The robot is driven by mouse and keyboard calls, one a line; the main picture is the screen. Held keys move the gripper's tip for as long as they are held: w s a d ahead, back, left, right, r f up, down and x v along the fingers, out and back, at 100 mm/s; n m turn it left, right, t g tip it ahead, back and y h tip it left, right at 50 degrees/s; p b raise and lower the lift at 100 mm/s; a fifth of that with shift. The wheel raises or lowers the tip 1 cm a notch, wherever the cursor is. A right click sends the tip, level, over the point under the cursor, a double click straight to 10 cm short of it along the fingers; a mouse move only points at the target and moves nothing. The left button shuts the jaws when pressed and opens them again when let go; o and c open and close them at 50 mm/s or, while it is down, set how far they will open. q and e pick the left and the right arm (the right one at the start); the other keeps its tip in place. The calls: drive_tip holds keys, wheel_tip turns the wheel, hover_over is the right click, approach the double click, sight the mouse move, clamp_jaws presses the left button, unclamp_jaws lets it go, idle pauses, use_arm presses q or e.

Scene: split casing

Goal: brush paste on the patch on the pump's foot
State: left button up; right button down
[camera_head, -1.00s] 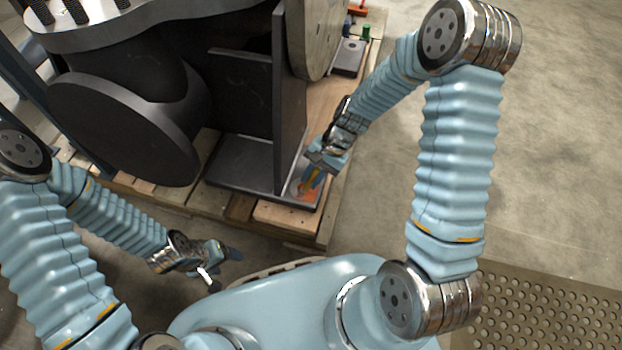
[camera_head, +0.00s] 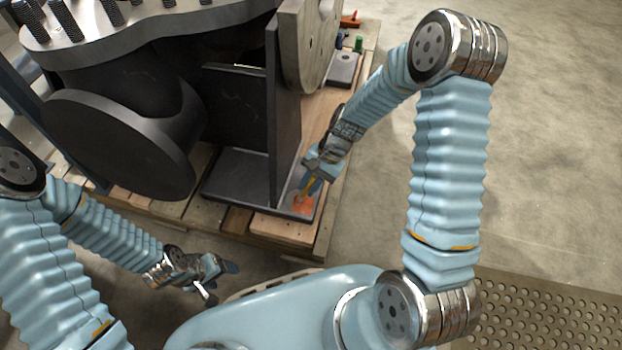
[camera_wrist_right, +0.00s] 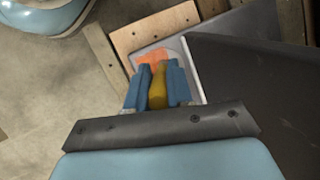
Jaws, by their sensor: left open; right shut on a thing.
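The pump (camera_head: 130,125) is a large dark casing on a wooden pallet. Its foot is a flat dark plate (camera_head: 236,178), with an orange-red patch (camera_head: 303,204) at the near right corner. The patch also shows in the right wrist view (camera_wrist_right: 152,57). My right gripper (camera_head: 314,178) is shut on a brush with a yellow-brown handle (camera_wrist_right: 157,88), directly over the patch. The brush's tip is hidden in the right wrist view, so I cannot tell whether it touches. My left gripper (camera_head: 222,268) is open and empty, low in front of the pallet.
The wooden pallet (camera_head: 285,226) edges the work area in front. A grey block (camera_head: 343,70), a green item (camera_head: 358,44) and a red-handled tool (camera_head: 350,20) lie at the pallet's far right. The concrete floor at right is clear, with a perforated mat (camera_head: 540,315) at lower right.

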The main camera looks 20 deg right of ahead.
drive_tip(key=shift+s+a, duration=0.2)
drive_tip(key=shift+s, duration=0.1)
drive_tip(key=shift+r+p, duration=2.4)
drive_tip(key=shift+r, duration=0.6)
